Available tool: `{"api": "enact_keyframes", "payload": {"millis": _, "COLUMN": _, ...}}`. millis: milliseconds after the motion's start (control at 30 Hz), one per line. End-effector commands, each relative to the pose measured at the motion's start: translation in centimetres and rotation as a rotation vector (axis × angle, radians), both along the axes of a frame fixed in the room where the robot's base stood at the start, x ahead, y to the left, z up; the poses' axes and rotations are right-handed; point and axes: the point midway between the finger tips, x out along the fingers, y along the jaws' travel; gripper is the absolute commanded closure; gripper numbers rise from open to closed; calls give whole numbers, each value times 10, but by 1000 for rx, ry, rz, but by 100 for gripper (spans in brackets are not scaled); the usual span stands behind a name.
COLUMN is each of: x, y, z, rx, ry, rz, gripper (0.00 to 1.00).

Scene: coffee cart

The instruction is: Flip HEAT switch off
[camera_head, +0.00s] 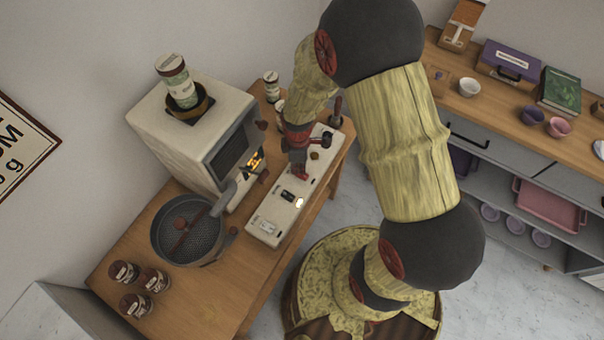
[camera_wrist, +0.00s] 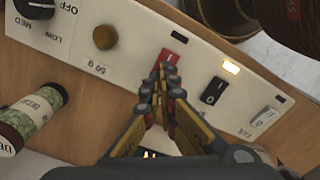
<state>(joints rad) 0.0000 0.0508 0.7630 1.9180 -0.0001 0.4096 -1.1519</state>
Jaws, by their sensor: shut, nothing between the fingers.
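A long white switch panel (camera_head: 268,212) lies on the wooden cart. In the wrist view, the panel (camera_wrist: 140,62) carries a red switch (camera_wrist: 173,58) with a dark indicator, a black switch (camera_wrist: 214,90) with a lit indicator (camera_wrist: 230,67), and a white switch (camera_wrist: 264,116) with a dark indicator. The white one's label seems to read FAN. I cannot read a HEAT label or tell which switch is HEAT. My gripper (camera_wrist: 162,80) is shut and empty, its tips at the near edge of the red switch. Contact is unclear. In the head view my gripper (camera_head: 299,168) is over the panel.
A white roaster-like machine (camera_head: 190,125) stands behind the panel. A round dark pan (camera_head: 188,230) and several small jars (camera_head: 138,304) are on the cart's left part. A brown knob (camera_wrist: 104,37) and a black dial (camera_wrist: 34,8) share the panel.

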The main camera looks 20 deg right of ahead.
Motion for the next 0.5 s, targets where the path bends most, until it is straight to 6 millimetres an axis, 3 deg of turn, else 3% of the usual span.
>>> {"api": "enact_keyframes", "payload": {"millis": 500, "x": 0, "y": 0, "z": -8, "rx": 0, "ry": 0, "rz": 0, "gripper": 100}}
